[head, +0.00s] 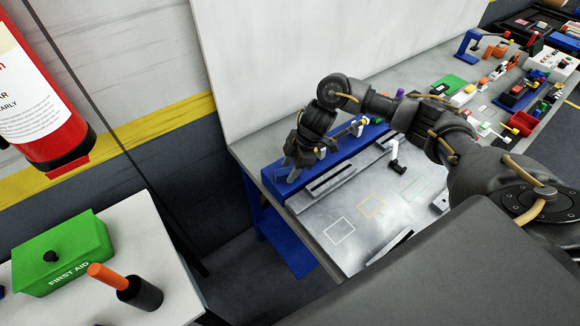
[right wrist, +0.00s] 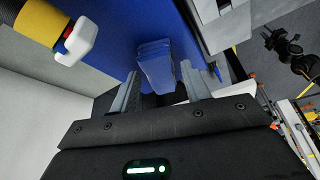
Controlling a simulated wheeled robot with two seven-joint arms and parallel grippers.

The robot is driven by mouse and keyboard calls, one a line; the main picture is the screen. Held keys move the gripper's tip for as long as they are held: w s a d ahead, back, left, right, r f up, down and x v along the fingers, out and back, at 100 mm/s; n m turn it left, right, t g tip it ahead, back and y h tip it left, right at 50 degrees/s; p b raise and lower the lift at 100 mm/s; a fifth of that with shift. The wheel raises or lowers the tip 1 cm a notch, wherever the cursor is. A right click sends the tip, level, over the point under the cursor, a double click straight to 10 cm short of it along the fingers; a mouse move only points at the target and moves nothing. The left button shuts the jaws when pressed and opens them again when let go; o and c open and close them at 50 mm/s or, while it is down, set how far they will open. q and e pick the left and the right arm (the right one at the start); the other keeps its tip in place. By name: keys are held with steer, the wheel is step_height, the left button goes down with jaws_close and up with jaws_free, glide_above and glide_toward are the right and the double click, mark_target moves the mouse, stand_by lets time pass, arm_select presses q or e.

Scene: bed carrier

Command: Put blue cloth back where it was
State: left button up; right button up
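The blue cloth (right wrist: 155,64) is a small folded block in the right wrist view, between the fingers of my right gripper (right wrist: 159,80) and in front of a larger blue surface. The fingers stand apart on its two sides. I cannot tell whether both press on it. In the head view my right gripper (head: 287,160) points down at the left end of the long blue tool holder (head: 268,178), at the back left of the workbench. The cloth is not clear there against the gripper and blue holder. My left gripper does not show.
Tools stand along the holder; a white-tipped one with a yellow and red handle (right wrist: 75,42) is close by. A grey board (head: 345,205) with marked outlines lies in front. The bench (head: 440,72) is crowded at the far right. A first aid box (head: 62,252) is lower left.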

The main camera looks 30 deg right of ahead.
steer(key=shift+o, duration=0.4)
steer(key=shift+r, duration=0.15)
steer(key=shift+r, duration=0.2)
steer(key=v, duration=1.1)
steer(key=shift+r+b, duration=0.35)
steer(key=shift+b, duration=0.05)
steer(key=shift+d, duration=0.15)
